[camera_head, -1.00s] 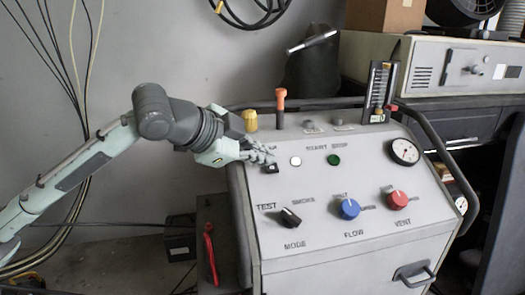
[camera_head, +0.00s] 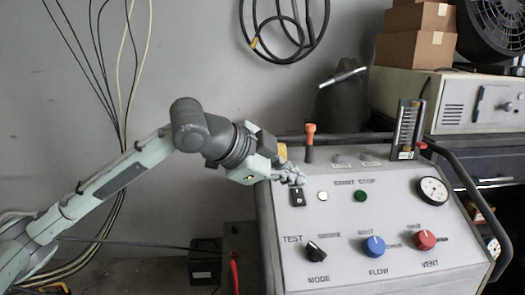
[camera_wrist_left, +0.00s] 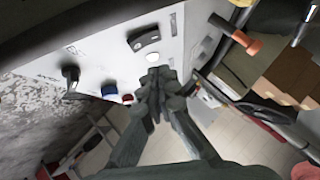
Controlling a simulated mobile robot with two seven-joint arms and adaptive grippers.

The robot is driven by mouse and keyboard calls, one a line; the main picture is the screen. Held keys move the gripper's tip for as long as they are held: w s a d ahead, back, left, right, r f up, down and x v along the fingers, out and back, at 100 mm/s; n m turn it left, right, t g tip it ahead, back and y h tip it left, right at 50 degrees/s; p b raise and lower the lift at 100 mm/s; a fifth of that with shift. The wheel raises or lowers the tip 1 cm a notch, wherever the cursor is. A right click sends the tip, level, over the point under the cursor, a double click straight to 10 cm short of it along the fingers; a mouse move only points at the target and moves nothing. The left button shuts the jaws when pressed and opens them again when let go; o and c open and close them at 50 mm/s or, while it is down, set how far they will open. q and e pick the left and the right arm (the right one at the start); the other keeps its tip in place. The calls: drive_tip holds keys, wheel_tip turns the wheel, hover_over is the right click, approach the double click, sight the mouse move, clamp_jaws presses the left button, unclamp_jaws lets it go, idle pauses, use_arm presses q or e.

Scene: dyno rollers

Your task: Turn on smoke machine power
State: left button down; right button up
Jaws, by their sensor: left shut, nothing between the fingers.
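The smoke machine (camera_head: 345,255) is a light grey console with a sloped panel. Its black power rocker switch (camera_head: 298,197) sits at the panel's upper left, and it also shows in the left wrist view (camera_wrist_left: 144,39). My left gripper (camera_head: 298,180) is shut and empty, its fingertips just above the switch's top edge in the head view. In the left wrist view the closed fingers (camera_wrist_left: 155,78) point at the panel beside the switch and below a white button (camera_wrist_left: 152,57). I cannot tell whether they touch. My right gripper is not in view.
The panel also has a green button (camera_head: 361,195), black mode knob (camera_head: 316,252), blue flow knob (camera_head: 375,246), red vent knob (camera_head: 424,239) and a gauge (camera_head: 433,190). An orange-topped lever (camera_head: 310,141) stands behind the gripper. Cables (camera_head: 115,100) hang at the left wall.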

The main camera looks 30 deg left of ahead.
use_arm(q)
drive_tip(key=w+r+v, duration=0.1)
drive_tip(key=v, duration=0.9)
drive_tip(key=shift+a+b, duration=0.35)
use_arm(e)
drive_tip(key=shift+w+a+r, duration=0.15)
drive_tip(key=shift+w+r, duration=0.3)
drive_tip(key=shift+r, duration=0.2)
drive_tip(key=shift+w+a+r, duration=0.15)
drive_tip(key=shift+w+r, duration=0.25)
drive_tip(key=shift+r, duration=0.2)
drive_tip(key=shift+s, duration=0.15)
